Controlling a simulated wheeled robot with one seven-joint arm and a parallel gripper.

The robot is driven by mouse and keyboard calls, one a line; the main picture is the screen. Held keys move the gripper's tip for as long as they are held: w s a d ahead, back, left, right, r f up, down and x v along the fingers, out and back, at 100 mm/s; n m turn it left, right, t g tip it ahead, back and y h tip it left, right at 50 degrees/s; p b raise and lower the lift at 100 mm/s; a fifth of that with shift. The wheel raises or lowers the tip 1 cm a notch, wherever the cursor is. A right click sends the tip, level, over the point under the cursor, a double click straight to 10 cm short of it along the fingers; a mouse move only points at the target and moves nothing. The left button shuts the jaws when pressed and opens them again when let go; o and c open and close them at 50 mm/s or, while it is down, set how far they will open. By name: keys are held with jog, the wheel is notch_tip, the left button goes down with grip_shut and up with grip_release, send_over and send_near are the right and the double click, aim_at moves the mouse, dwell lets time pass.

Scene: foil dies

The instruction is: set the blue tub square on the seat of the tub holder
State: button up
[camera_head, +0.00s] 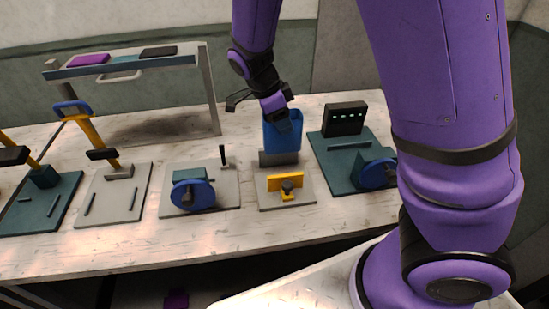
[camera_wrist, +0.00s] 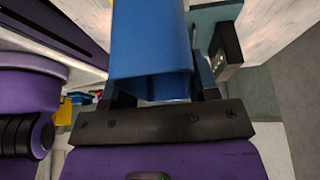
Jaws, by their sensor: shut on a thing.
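The blue tub (camera_head: 284,138) is held in my gripper (camera_head: 277,112) above the back of a light grey plate with a yellow clamp. In the wrist view the tub (camera_wrist: 150,42) fills the space between the dark fingers. The tub holder seems to be this plate (camera_head: 302,199), with a dark grey upright block (camera_head: 279,159) at its back and the yellow clamp (camera_head: 287,183) in front. The tub's lower end is at the block's top edge in the picture. I cannot tell whether they touch or whether the tub is square; the seat is hidden.
Left of the holder is a grey plate with a blue wheel (camera_head: 193,195). Right is a teal plate (camera_head: 340,174) with a black panel (camera_head: 344,119). Yellow-armed presses (camera_head: 97,135) stand further left. A raised shelf (camera_head: 130,66) is behind. Bare table lies in front.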

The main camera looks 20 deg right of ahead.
aim_at(263, 116)
notch_tip(263, 116, down, 10)
jog(key=shift+r, duration=0.1)
dwell(0.4)
jog(key=o, duration=1.2)
jog(key=v, duration=1.2)
jog(key=s+d+r+n+t+y, duration=0.1)
jog(key=s+d+r+n+y, duration=0.3)
jog(key=r, duration=0.3)
jog(key=s+d+r+n+t+y, duration=0.1)
jog(key=s+d+r+n, duration=0.4)
jog(key=s+r+n, duration=0.15)
jog(key=shift+s+d+r+n+t+h, duration=0.1)
jog(key=shift+s+d+r+n+t, duration=0.45)
jog(key=shift+s+r+n, duration=1.2)
jog(key=shift+s+d+r+n+t+h, duration=0.2)
jog(key=shift+s+r+n+t, duration=0.55)
jog(key=shift+s+n, duration=1.2)
jog(key=shift+s+d+r+n+t, duration=0.6)
jog(key=shift+s+r+n, duration=0.6)
jog(key=shift+s, duration=1.25)
